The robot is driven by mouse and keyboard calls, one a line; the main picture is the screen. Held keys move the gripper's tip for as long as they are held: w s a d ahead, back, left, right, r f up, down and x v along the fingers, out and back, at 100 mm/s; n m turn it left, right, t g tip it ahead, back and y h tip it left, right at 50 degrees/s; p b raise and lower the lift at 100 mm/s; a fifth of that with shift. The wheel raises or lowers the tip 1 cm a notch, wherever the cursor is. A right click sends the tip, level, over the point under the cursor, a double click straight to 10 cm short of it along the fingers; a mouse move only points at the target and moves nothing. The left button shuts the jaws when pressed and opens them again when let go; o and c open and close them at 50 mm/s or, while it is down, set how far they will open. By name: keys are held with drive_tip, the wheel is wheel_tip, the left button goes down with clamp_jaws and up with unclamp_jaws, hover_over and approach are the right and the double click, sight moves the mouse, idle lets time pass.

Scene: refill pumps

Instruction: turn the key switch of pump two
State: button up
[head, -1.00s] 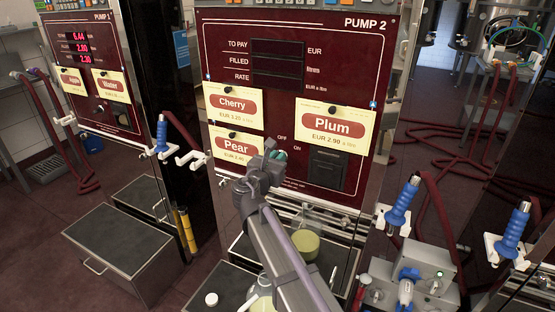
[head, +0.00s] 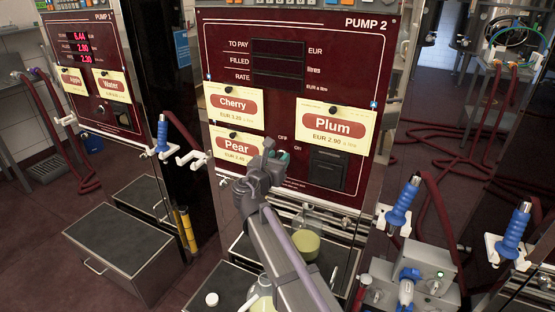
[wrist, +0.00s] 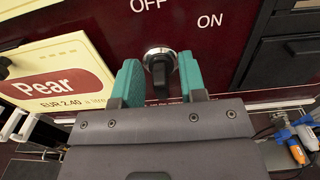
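Pump two (head: 225,60) is a dark red panel with dark displays. Its key switch (wrist: 160,73) shows in the wrist view as a black handle on a round silver collar, below the OFF and ON labels. The handle stands roughly upright in that view. My gripper (wrist: 160,80) is open, its two teal fingers on either side of the handle. Gaps show between fingers and handle, and I cannot tell whether either touches. In the head view my gripper (head: 275,152) is at the panel and hides the switch.
Price cards for Pear (head: 235,147), Cherry (head: 233,104) and Plum (head: 332,130) hang close around the switch. A black box-like fitting (head: 328,170) sits right of it. A jar with yellowish liquid (head: 306,244) stands below. Blue-handled nozzles (head: 403,203) are at the right.

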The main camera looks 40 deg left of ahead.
drive_tip(key=v, duration=1)
drive_tip(key=shift+s, duration=0.4)
